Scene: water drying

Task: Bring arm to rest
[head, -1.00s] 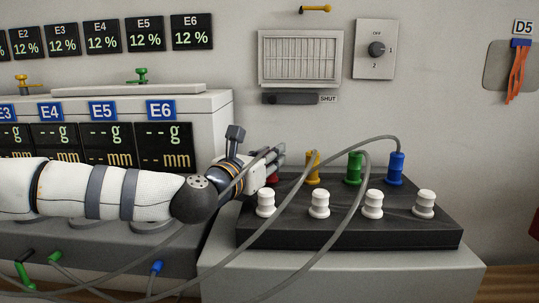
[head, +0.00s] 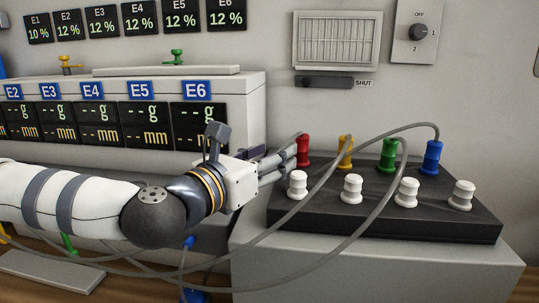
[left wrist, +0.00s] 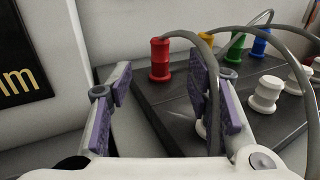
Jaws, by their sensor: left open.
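My left gripper (head: 291,160) reaches in from the left, in front of the E6 display, at the left edge of the black terminal block. It is open and empty; its two purple-padded fingers (left wrist: 160,80) are spread apart in the left wrist view. The red plug (head: 303,151) stands upright on the block just beyond the fingertips. It also shows in the left wrist view (left wrist: 160,60), seen through the gap between the fingers and apart from them. A grey cable arcs from its top. My right gripper is out of view.
The black block (head: 390,222) also holds yellow (head: 345,152), green (head: 389,155) and blue (head: 432,158) plugs and several white knobs in front. Grey cables (head: 372,214) loop across the front of the block and below my arm. A wall dial (head: 418,32) is clear of the arm.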

